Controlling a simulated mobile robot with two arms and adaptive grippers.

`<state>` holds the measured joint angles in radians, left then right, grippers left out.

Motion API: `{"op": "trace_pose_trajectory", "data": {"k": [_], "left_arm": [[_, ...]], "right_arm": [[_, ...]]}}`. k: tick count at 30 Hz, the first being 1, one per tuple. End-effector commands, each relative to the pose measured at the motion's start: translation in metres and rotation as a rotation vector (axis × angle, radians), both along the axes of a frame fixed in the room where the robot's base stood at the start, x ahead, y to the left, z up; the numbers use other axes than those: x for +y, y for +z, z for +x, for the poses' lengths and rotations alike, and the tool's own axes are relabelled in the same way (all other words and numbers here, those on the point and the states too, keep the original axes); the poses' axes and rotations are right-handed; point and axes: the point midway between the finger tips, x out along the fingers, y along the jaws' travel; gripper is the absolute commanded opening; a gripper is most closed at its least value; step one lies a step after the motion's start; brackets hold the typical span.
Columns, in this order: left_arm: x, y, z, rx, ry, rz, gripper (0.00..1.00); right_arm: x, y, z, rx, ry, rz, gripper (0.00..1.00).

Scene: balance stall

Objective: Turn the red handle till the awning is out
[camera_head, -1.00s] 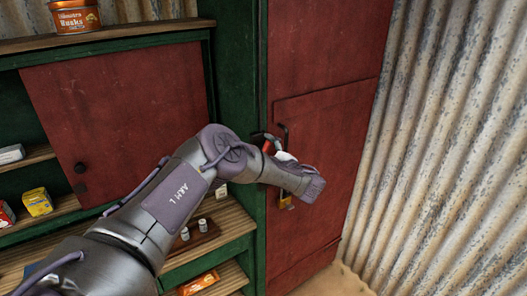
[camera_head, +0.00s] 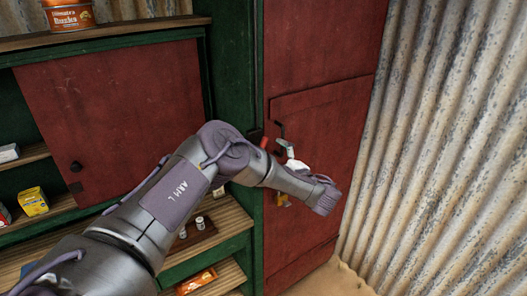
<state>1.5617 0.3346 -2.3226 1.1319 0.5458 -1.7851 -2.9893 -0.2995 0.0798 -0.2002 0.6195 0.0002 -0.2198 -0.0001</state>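A small red handle (camera_head: 264,143) shows at the left edge of the red cabinet door, just above my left forearm. Only a short piece of it is visible. My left arm reaches in from the left across the cabinet, and its wrist hangs in front of the door. A pale part of my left gripper (camera_head: 293,161) shows above the wrist, right of the red handle. The wrist hides most of the gripper, so I cannot tell whether its fingers are open or touch the handle. The awning and my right gripper are not in view.
A dark bent bar (camera_head: 281,130) is on the red door (camera_head: 318,135), with a brass padlock (camera_head: 283,200) below. Shelves at left hold an orange tin (camera_head: 70,16), a yellow box (camera_head: 33,202) and small weights. A corrugated wall (camera_head: 440,150) stands at right.

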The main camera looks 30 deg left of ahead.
Motion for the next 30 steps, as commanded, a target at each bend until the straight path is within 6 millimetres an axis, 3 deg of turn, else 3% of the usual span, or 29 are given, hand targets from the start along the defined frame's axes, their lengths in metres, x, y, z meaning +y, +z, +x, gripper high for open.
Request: {"op": "trace_pose_trajectory", "data": {"k": [3,9,27,30], "left_arm": [[-0.023,0.0,-0.009,0.001,-0.003,-0.001,1.0],[-0.046,0.0,-0.019,-0.001,0.0,0.0,1.0],[-0.052,0.0,-0.021,-0.001,0.0,0.0,1.0],[-0.057,-0.013,-0.021,-0.013,-0.01,-0.035,1.0]], "right_arm": [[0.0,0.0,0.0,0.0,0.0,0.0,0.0],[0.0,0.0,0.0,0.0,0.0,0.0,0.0],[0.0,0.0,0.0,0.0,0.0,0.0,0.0],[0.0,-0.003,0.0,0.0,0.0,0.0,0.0]]}}
